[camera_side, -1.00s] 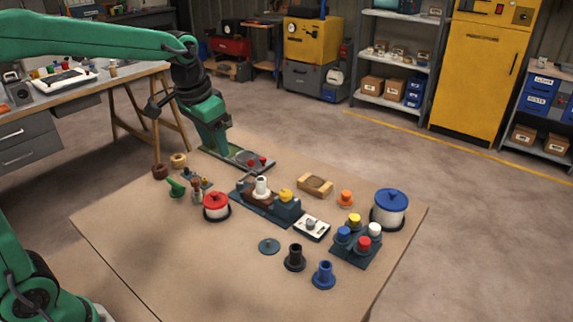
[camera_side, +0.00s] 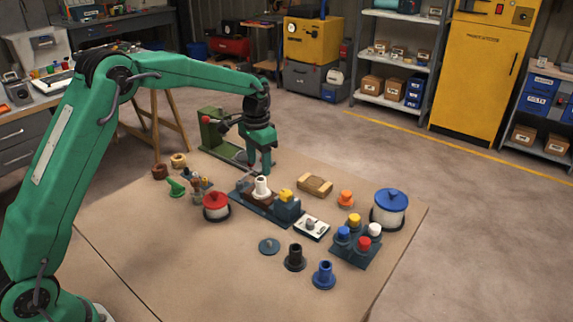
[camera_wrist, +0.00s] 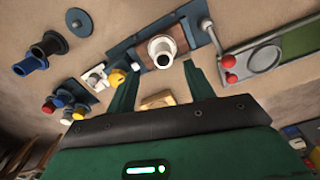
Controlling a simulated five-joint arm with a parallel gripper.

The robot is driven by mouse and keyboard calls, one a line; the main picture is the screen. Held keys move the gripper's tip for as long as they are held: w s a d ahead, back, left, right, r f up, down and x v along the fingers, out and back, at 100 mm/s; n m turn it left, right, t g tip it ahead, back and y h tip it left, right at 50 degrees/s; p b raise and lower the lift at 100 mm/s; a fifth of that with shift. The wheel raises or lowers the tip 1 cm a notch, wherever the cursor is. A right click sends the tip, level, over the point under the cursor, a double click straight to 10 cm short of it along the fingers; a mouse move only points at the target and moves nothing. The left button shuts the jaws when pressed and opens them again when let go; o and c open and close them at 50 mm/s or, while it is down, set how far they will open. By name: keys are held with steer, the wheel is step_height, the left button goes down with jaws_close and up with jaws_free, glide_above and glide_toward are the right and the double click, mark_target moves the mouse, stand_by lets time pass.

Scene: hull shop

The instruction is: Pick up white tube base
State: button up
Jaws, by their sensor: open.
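The white tube base (camera_side: 262,188) stands upright on a brown block in the dark blue fixture (camera_side: 262,215) near the middle of the table. In the wrist view, the white tube base (camera_wrist: 160,50) shows its dark round opening just beyond my fingertips. My gripper (camera_side: 263,170) is just above and behind it in the side view. In the wrist view, my gripper (camera_wrist: 162,68) is open, its green fingers spread and nothing between them. Whether a finger touches the tube cannot be told.
A yellow part (camera_side: 286,196) sits beside the tube on the fixture. A green machine with red knobs (camera_side: 212,135) stands behind left. A red-lidded pot (camera_side: 216,206) is in front left. Black (camera_side: 294,258) and blue (camera_side: 324,276) tube bases stand in front. The table's front left is clear.

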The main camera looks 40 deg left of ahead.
mark_target(261, 184)
steer(key=shift+w+a+f, duration=0.1)
steer(key=shift+w+f, duration=0.05)
steer(key=shift+f, duration=1.95)
steer(key=shift+w+a+f, duration=0.1)
steer(key=shift+f, duration=2)
steer(key=c, duration=0.8)
